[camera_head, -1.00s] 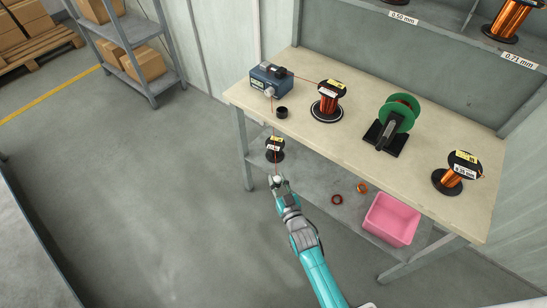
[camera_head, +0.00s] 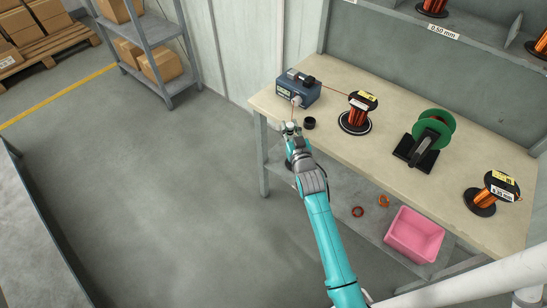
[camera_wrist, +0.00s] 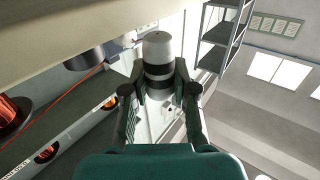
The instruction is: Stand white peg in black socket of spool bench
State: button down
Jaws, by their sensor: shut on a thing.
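The white peg (camera_wrist: 157,50), with dark and grey bands below its pale end, sits between my fingertips in the wrist view. My gripper (camera_wrist: 160,88) is shut on it. In the head view my gripper (camera_head: 291,130) is at the bench's left front edge, with the peg's pale end (camera_head: 290,124) showing. The black socket (camera_head: 309,123) is a short dark ring on the bench top, just right of the peg in the picture. The peg is apart from it. A dark cylinder at the wrist view's upper left (camera_wrist: 84,58) looks like the socket.
A blue box (camera_head: 299,88) stands behind the socket; a thin reddish wire runs from it towards the copper spool (camera_head: 357,116). A green reel (camera_head: 433,131) and another spool (camera_head: 490,195) are further right. A pink bin (camera_head: 413,235) is on the lower shelf.

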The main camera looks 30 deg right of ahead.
jog(key=shift+w+d+r+m+g+h, duration=0.15)
jog(key=shift+d+r+m+h, duration=0.2)
jog(key=shift+d+r, duration=0.75)
jog(key=shift+s+d+r+m+g+h, duration=0.15)
jog(key=shift+d+r+h, duration=0.35)
jog(key=shift+d, duration=1.2)
jog(key=shift+w+d+r+m+g+h, duration=0.15)
jog(key=shift+d+r+m+h, duration=0.2)
jog(key=shift+d+r, duration=0.75)
jog(key=shift+d+f, duration=0.15)
jog(key=shift+f, duration=0.75)
jog(key=shift+d+f, duration=0.1)
jog(key=shift+f, duration=0.8)
jog(key=c, duration=0.8)
grip_release()
jog(key=shift+c, duration=0.2)
jog(key=v, duration=1.2)
